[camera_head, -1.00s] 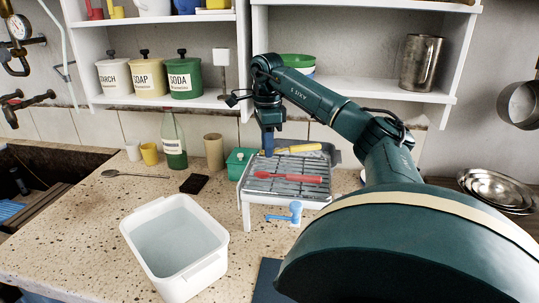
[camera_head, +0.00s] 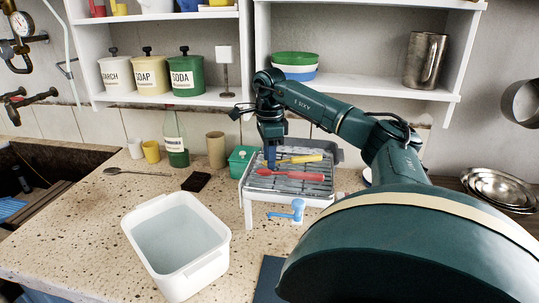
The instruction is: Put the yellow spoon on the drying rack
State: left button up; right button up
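The yellow spoon (camera_head: 303,159) lies lengthwise over the back part of the drying rack (camera_head: 330,200), level with its bars or just above them; I cannot tell whether it touches. My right gripper (camera_head: 270,164) points down at the rack's left back side, at the spoon's left end. It appears shut on the spoon, though the fingertips are small and partly hidden. A red spoon (camera_head: 300,175) lies on the rack in front of the yellow one. My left gripper is not in view.
A white water-filled tub (camera_head: 176,243) stands front left of the rack. A green box (camera_head: 242,160), a beige cylinder (camera_head: 216,150) and a green bottle (camera_head: 175,140) stand to the left. A shelf (camera_head: 350,90) hangs above the rack. A blue spout (camera_head: 291,210) sticks out in front.

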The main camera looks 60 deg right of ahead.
jog(key=shift+r, duration=0.1)
